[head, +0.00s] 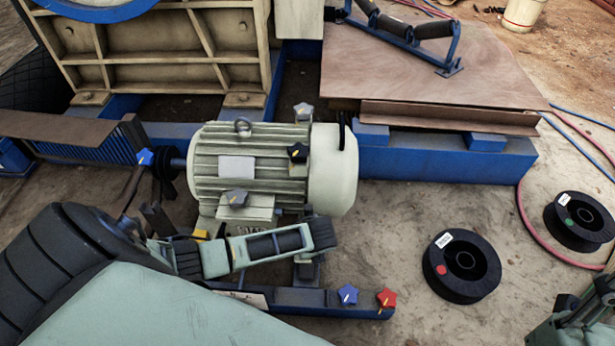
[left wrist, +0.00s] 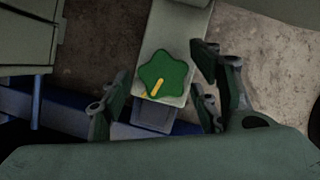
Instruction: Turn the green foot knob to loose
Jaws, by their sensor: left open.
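The green foot knob (left wrist: 165,72) shows in the left wrist view as a five-lobed star on a pale metal foot (left wrist: 181,22). Its yellow pointer runs from near the centre toward the lower left. My left gripper (left wrist: 161,84) is open, with its fingers to the left and right of the knob. I see no clear contact between fingers and knob. In the head view my left arm lies across the front of the motor (head: 262,165), and the green knob is hidden. Part of my right gripper (head: 572,308) shows at the lower right edge; its jaws are unclear.
Blue (head: 347,294) and red (head: 386,298) star knobs sit on the blue front rail (head: 325,303). Grey (head: 237,198) and black (head: 298,152) knobs are on the motor. Two black spools (head: 487,278) (head: 585,240) lie on the ground at right.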

